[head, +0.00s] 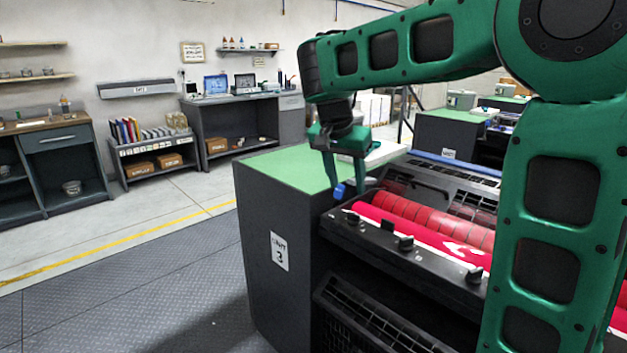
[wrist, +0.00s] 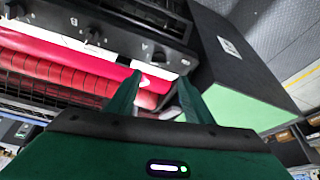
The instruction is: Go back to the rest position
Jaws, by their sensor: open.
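My gripper (head: 345,190) hangs fingers down at the left end of a black ink unit (head: 440,182) with red rollers (head: 430,218). In the wrist view its two green fingers (wrist: 161,80) are spread apart. A small blue piece (head: 339,191) shows by the fingertips in the head view. A small pale thing (wrist: 170,113) shows between the fingers in the wrist view; I cannot tell whether they touch it. Black knobs (head: 404,243) line the unit's front panel, and they also show in the wrist view (wrist: 93,35).
A dark cabinet (head: 278,252) with a green top (head: 290,168) and a label with a 3 stands left of the rollers. Shelves and a bench (head: 232,120) line the back wall. The floor (head: 130,295) at the left is clear, crossed by a yellow line.

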